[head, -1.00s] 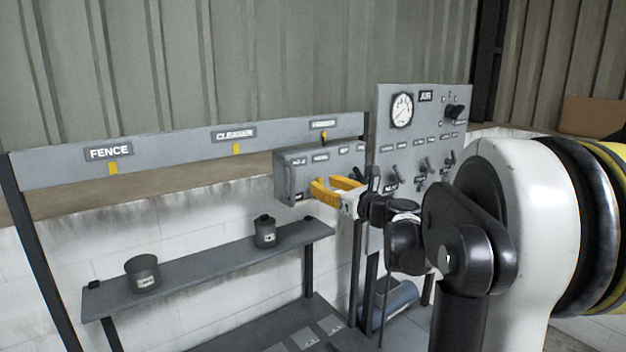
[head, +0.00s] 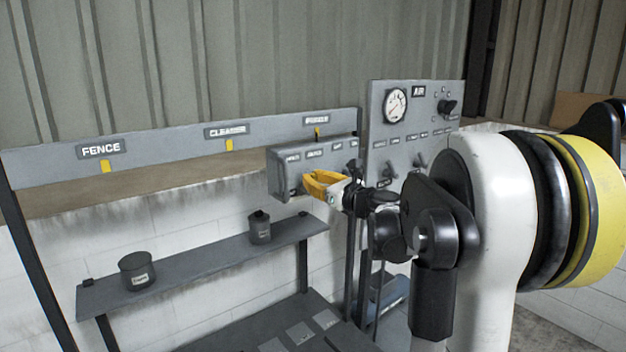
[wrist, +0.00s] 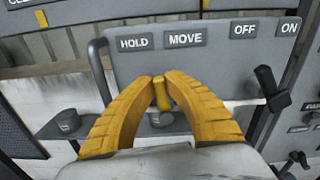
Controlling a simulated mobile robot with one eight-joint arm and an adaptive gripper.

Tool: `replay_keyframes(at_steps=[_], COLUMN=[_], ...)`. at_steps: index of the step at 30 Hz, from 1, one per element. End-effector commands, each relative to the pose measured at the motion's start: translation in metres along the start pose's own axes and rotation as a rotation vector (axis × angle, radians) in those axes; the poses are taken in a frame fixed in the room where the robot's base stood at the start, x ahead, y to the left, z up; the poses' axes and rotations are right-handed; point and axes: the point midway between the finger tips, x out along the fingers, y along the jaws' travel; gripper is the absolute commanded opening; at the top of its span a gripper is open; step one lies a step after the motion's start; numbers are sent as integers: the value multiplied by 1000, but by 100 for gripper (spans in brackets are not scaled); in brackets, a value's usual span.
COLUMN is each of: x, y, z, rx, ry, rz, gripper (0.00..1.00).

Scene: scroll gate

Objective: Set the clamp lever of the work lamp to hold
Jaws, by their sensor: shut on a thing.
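A grey control box (head: 285,172) is mounted under the label rail; in the wrist view its face (wrist: 215,75) carries the labels HOLD (wrist: 133,43), MOVE (wrist: 185,40), OFF and ON. A small yellow lever (wrist: 161,95) stands on a round grey base (wrist: 161,119) below and between HOLD and MOVE. My gripper (wrist: 160,79), with yellow fingers, is shut on this lever, one finger on each side. In the head view my gripper (head: 308,185) is at the box front and hides the lever. Which label the lever points to I cannot tell.
A black switch (wrist: 272,90) is below OFF and ON, right of my fingers. The AIR panel (head: 405,115) with gauge and toggles stands close on the right. A shelf (head: 200,277) with two dark pots is lower left. Open space lies before the shelf.

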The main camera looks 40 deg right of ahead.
Motion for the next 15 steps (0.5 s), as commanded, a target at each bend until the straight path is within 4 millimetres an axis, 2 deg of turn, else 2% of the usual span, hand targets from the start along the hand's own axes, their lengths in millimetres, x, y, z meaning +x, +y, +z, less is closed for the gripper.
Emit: replay_keyframes(at_steps=[15], x=[0], y=[14], z=[-4], rx=[-309], ry=[-1], rz=[1], gripper=[0])
